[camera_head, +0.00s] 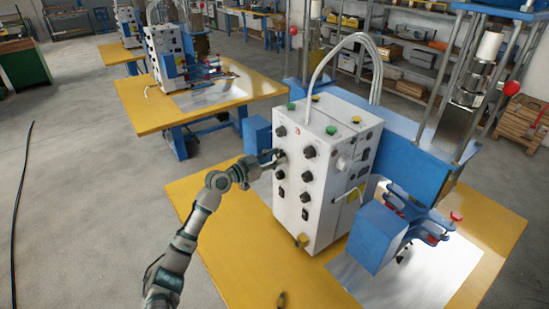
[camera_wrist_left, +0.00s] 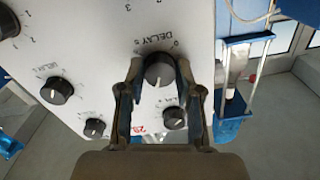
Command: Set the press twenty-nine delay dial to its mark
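The white control box (camera_head: 322,175) stands on the near yellow table, with black dials on its front. My left gripper (camera_head: 272,160) is at the upper left part of that front. In the left wrist view, a black DELAY dial (camera_wrist_left: 159,70) sits between the fingertips of my left gripper (camera_wrist_left: 160,68). The fingers stand at both sides of the dial with what look like narrow gaps; contact is not clear. The dial's white pointer line points down in that view. A red number 29 (camera_wrist_left: 140,129) is printed below it. A small dark tip at the head view's bottom edge may be my right gripper (camera_head: 281,300).
Other dials (camera_wrist_left: 57,90) are close by on the same panel, including a smaller one (camera_wrist_left: 174,117) just below the gripped area. A blue press (camera_head: 415,160) and blue clamp (camera_head: 378,237) stand right of the box. The yellow table (camera_head: 235,240) is clear at front left.

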